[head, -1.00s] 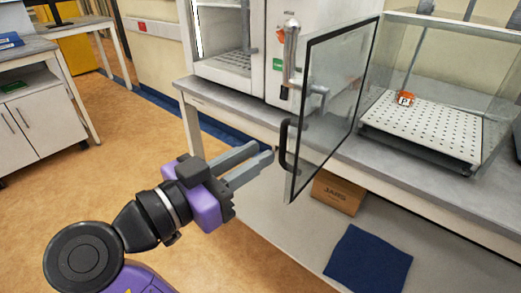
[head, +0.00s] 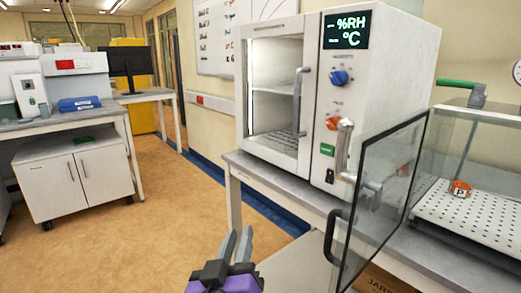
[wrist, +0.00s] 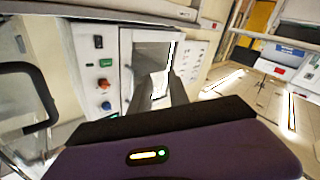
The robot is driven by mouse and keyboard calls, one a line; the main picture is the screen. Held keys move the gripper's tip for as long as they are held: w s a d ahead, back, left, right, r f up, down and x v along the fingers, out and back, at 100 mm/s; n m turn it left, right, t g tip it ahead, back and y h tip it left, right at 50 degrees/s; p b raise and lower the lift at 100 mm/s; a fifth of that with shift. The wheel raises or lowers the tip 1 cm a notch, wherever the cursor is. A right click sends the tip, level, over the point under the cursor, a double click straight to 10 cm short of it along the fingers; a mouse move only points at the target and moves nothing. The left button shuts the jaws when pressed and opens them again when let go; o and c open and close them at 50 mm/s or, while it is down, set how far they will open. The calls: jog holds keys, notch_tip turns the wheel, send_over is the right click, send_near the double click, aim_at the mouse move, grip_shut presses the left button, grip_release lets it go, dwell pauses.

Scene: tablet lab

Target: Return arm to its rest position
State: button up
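My gripper (head: 237,236) is at the bottom middle of the head view, with its purple body cut off by the lower edge. Its two grey fingers point up and away with a gap between them, and nothing shows between them. It is over open floor, left of the glass door (head: 385,185) and apart from its black handle (head: 331,235). In the wrist view the purple gripper body (wrist: 175,150) fills the bottom, and the door's black handle (wrist: 35,90) shows at the left. The rest of my arm is out of view.
The black-framed glass door stands open in front of the bench (head: 290,183). A white cabinet (head: 322,95) with a humidity display stands on the bench. At right is a clear enclosure with a perforated plate (head: 465,215) and an orange "P" piece (head: 460,189). Floor (head: 180,215) at left is clear.

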jog(key=s+d+f+n+g+y, duration=0.1)
jog(key=s+d+f+n+y, duration=0.35)
jog(key=s+f+y, duration=0.6)
jog(key=s+d+f+m+g+h, duration=0.1)
jog(key=s+d+f+m+h, duration=0.15)
jog(key=s+d, duration=0.55)
jog(key=s+d+f+m+g+h, duration=0.1)
jog(key=s+d+f+m+h, duration=0.3)
jog(key=s, duration=0.8)
jog(key=s+d+f+m+h, duration=0.1)
jog(key=s+d, duration=0.6)
jog(key=s, duration=0.3)
notch_tip(320, 180, up, 12)
jog(key=p, duration=1.2)
jog(key=shift+d+r+g+p, duration=0.2)
jog(key=shift+d+g+p, duration=0.1)
jog(key=shift+p, duration=0.05)
